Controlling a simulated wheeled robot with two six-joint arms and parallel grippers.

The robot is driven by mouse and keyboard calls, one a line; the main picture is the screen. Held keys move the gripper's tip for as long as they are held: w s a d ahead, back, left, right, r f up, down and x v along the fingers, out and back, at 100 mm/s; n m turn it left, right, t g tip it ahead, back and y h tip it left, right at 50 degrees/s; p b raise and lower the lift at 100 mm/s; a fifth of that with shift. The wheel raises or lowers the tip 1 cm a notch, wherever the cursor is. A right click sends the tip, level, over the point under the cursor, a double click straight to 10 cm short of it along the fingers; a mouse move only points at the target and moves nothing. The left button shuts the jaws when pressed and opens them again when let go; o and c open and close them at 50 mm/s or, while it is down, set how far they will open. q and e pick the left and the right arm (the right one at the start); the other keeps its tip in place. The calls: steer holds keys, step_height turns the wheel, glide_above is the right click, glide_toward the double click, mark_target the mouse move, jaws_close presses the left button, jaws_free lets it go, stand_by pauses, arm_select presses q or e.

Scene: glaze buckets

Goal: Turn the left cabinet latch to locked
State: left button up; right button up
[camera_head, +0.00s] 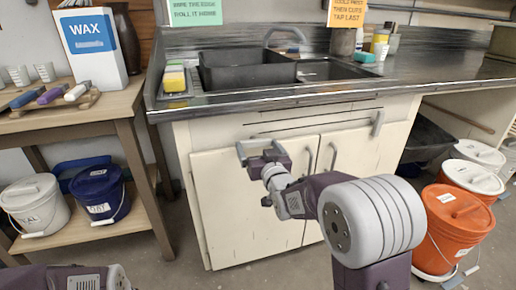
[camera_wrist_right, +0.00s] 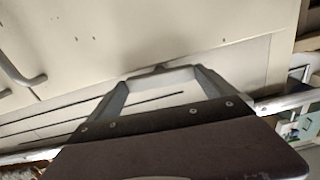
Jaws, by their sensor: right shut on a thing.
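The white sink cabinet (camera_head: 225,200) has two doors with grey bar handles. My right gripper (camera_head: 243,154) is at the upper left of the cabinet front, its fingers reaching left. It is shut on the left cabinet latch, a pale grey bar (camera_wrist_right: 160,73) that spans between the fingertips in the wrist view. The fingers hide part of the latch, so its exact turn is hard to tell. The right latch (camera_head: 377,123) is a grey upright bar, slightly tilted, at the cabinet's upper right. My left arm shows only at the bottom left edge; its gripper is out of view.
A metal counter (camera_head: 330,85) with a dark sink overhangs the cabinet. A wooden shelf table (camera_head: 120,105) stands at left with a white bucket (camera_head: 35,203) and a blue bucket (camera_head: 100,192). The floor before the cabinet is partly clear.

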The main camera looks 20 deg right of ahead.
steer(key=m, duration=0.4)
steer(key=shift+b, duration=0.3)
steer(key=m, duration=0.4)
steer(key=shift+f+m, duration=0.1)
steer(key=shift+m, duration=0.2)
steer(key=m, duration=0.4)
steer(key=shift+b, duration=0.4)
steer(key=shift+m, duration=2.2)
steer(key=o, duration=1)
